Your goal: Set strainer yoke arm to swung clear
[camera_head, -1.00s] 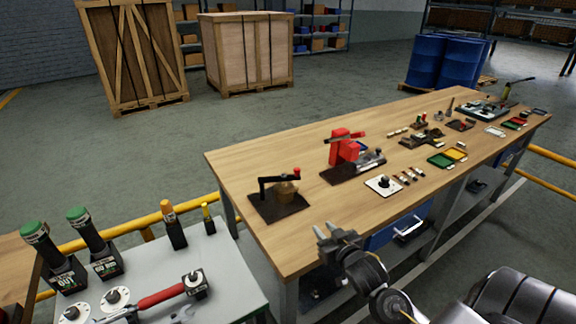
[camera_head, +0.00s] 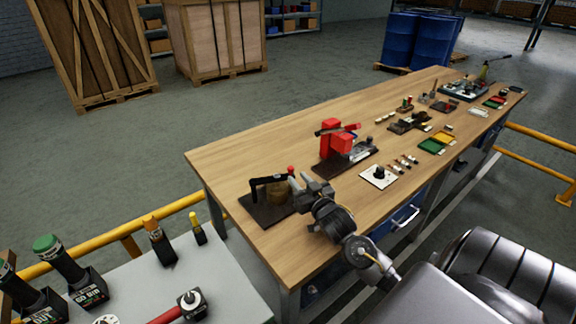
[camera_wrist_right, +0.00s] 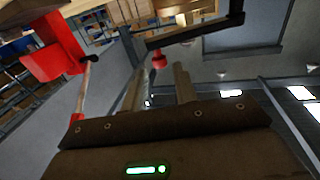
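The strainer is a brass-coloured pot (camera_head: 279,191) on a dark base plate (camera_head: 262,212) at the near left corner of the bench. Its black yoke arm (camera_head: 266,181) runs across above the pot and ends in a red knob (camera_head: 290,169). My right gripper (camera_head: 302,182) is just beside the knob end, open. In the right wrist view the two fingers (camera_wrist_right: 159,88) stand apart and empty, with the red knob (camera_wrist_right: 158,62) beyond the gap between their tips. The black arm (camera_wrist_right: 195,32) also shows there. Contact cannot be told. My left gripper is out of view.
A red hand-lever device (camera_head: 338,139) stands right of the strainer. A white plate with a black knob (camera_head: 379,177) and several small parts lie further right. A grey table (camera_head: 226,277) with green-capped bottles is at the lower left. The bench's left back surface (camera_head: 240,155) is clear.

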